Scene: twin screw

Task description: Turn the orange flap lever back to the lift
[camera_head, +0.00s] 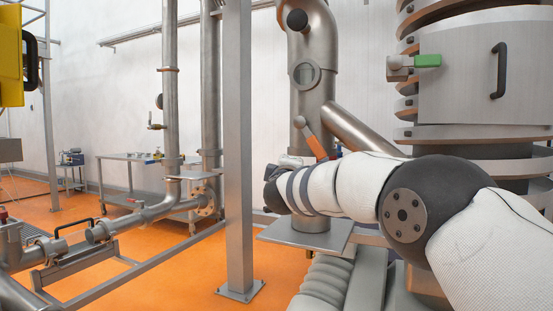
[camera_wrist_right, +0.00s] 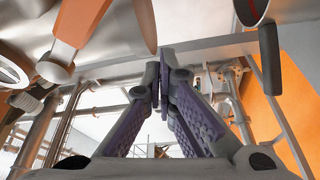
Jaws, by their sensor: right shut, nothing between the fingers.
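The orange flap lever (camera_head: 311,140) shows in the head view on the steel pipe, just above my right forearm. It slants from upper left to lower right, with a grey upper part. In the right wrist view, an orange lever (camera_wrist_right: 78,22) at the upper left appears to be the same one, beside my gripper and apart from its fingers. My right gripper (camera_wrist_right: 158,78) has its fingertips together with nothing between them. In the head view my right arm hides this gripper and whatever lies behind it. My left gripper is not in view.
The steel pipe (camera_head: 308,100) branches diagonally to the right. A ringed machine (camera_head: 470,80) with a green-handled latch (camera_head: 427,60) stands at right. A grey post (camera_head: 238,130) rises left of my arm. Orange floor (camera_head: 190,270) is open around it.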

